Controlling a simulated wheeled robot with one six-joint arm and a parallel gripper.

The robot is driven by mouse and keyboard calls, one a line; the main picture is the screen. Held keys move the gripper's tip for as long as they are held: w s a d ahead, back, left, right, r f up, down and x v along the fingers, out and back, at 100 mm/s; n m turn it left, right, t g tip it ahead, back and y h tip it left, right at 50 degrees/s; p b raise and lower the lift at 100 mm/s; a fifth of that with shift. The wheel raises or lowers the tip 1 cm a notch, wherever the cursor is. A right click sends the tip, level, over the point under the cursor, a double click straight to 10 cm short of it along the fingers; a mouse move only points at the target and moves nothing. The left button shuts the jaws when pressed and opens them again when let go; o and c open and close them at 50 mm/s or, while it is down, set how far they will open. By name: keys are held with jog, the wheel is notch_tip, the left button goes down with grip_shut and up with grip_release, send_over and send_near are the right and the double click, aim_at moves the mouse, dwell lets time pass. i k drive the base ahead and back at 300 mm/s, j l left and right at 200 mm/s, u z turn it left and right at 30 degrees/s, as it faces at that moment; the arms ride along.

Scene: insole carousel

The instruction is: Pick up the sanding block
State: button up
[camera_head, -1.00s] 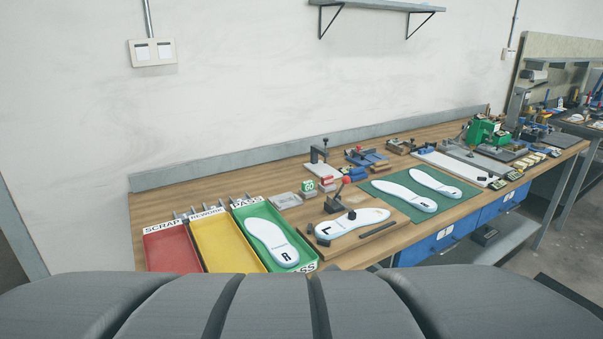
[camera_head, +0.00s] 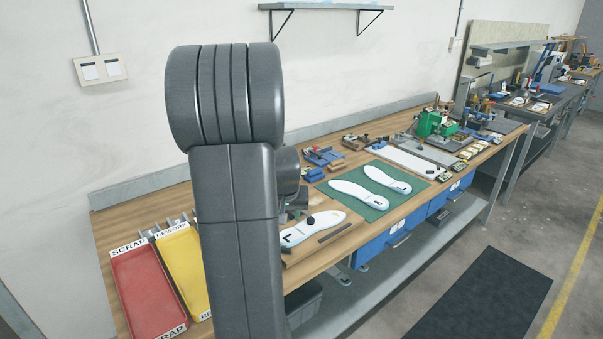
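I cannot single out the sanding block with certainty. Candidates are a small brown block (camera_head: 337,165) and a small blue block (camera_head: 314,175), both on the wooden bench (camera_head: 107,222) behind the green mat. My own grey arm stands upright in front of the bench and covers its middle-left part. My gripper is not visible, so its distance to any block cannot be told.
A red SCRAP tray (camera_head: 146,290) and a yellow REWORK tray (camera_head: 184,268) lie at the left. White insoles (camera_head: 356,195) lie on the green mat (camera_head: 375,209). A green machine (camera_head: 430,124) stands farther right. A dark floor mat (camera_head: 485,305) lies in front.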

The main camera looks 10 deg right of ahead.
aim_at(314, 175)
jog(key=i+l+u, duration=0.15)
jog(key=l+u, duration=0.35)
jog(key=i+l+u, duration=0.1)
jog(key=l+u, duration=0.2)
jog(key=u, duration=0.15)
jog(key=l+u, duration=0.3)
jog(key=l, duration=2.35)
